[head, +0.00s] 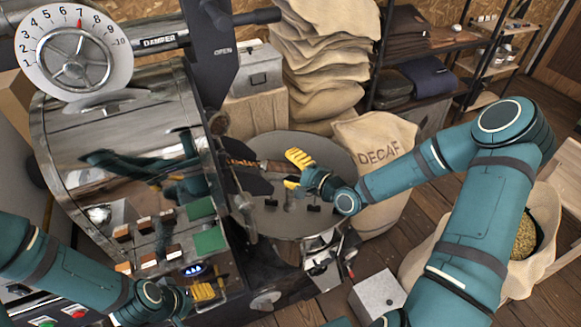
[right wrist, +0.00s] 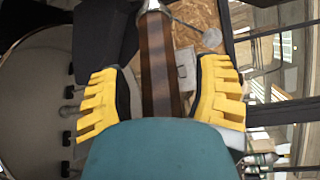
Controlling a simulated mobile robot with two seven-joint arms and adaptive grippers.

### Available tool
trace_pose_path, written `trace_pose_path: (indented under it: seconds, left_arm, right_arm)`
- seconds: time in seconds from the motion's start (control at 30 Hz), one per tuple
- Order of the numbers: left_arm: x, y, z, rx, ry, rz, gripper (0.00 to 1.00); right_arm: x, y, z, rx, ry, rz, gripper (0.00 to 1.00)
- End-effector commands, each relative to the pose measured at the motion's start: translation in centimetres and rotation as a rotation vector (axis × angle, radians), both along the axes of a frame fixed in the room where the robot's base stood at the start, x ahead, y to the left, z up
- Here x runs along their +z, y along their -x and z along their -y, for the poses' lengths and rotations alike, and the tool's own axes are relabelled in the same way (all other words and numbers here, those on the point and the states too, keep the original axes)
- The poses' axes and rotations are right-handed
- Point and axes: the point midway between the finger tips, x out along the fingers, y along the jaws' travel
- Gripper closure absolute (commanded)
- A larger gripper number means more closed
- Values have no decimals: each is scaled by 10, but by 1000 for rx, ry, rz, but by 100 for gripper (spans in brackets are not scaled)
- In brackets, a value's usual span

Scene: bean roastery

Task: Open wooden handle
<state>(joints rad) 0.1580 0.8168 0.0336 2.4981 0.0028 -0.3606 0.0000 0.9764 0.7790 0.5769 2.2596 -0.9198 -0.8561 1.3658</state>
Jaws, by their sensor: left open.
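The wooden handle (head: 268,166) is a dark brown bar on the front of the roasting drum, above the round cooling tray. In the right wrist view the handle (right wrist: 158,65) runs up the middle, with a metal fitting at its far end. My right gripper (head: 296,171) is open, at the handle's right end. Its two yellow fingers (right wrist: 160,92) stand on either side of the handle, with a visible gap on each side. The handle's near end is hidden behind my teal gripper body. My left gripper (head: 200,292) is open, low by the roaster's control panel, away from the handle.
The round grey cooling tray (head: 325,150) lies below my right gripper. A DECAF sack (head: 382,150) stands beside it, with stacked sacks (head: 325,50) behind. A dial (head: 74,58) sits above the shiny drum (head: 120,130). A metal box (head: 377,296) is at the front.

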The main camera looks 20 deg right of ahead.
Motion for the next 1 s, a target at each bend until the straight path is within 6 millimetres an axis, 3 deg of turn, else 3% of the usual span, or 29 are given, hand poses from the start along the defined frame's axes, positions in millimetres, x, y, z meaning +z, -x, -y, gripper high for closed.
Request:
trace_pose_path:
  seconds: [0.27,0.7,1.0]
  left_arm:
    - [0,0,0,0,0,0,36]
    - [0,0,0,0,0,0,36]
    - [0,0,0,0,0,0,36]
  right_arm:
    - [2,17,9,-2,1,-2,36]
    - [14,90,45,-3,2,-1,36]
    - [17,107,53,0,0,-1,36]
